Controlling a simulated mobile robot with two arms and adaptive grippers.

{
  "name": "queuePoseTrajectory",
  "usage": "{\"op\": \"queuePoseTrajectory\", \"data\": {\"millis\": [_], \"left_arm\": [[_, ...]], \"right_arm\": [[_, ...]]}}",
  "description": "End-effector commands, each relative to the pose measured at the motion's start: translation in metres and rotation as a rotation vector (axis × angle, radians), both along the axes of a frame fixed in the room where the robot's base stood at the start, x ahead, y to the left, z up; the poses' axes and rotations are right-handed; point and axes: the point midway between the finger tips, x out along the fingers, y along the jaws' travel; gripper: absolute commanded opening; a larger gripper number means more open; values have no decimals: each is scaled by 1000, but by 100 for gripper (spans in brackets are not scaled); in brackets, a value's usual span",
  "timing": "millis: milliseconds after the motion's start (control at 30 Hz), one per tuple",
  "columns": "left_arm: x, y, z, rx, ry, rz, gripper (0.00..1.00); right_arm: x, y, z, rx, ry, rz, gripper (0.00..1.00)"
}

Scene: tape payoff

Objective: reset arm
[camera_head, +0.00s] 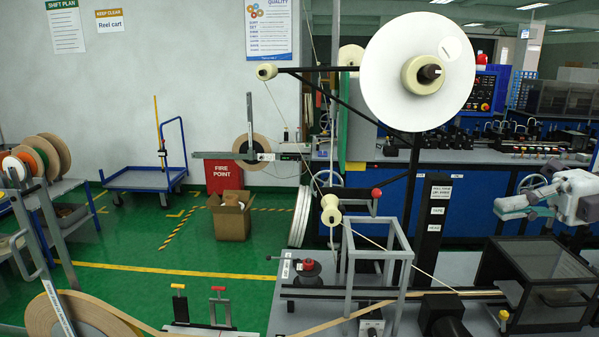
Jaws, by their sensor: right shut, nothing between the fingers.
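My right gripper (512,204) comes in from the right edge, on a white arm. Its fingers are together and empty, above the dark mesh guard box (535,275) and apart from it. My left gripper is not in view. A large white reel (405,60) stands upright on a black frame at the upper middle, with a cream hub. A cream roller (331,210) sits lower, with a thin line running from it down to the right. A smaller cream roller (266,71) is at the left end of the black bar.
A grey frame (378,252) and red-knobbed fittings (308,266) stand on the bench. A large tan tape roll (75,318) is at the lower left. A blue cart (140,178), a cardboard box (230,215) and a rack of reels (45,155) stand beyond. Green floor lies open between them.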

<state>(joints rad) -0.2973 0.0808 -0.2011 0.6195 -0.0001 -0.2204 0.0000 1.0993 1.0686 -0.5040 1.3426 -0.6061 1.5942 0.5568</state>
Motion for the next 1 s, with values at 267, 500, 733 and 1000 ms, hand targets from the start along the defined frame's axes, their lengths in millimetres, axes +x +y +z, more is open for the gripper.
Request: {"op": "queuePoseTrajectory", "data": {"millis": [267,500,733,1000], "left_arm": [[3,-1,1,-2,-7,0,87],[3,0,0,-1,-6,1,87],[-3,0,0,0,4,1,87],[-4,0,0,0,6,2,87]], "right_arm": [[19,34,-11,116,0,-31,0],[41,73,-24,277,18,-100,0],[67,115,-50,531,97,-265,0],[93,131,-144,892,433,-783,0]]}}
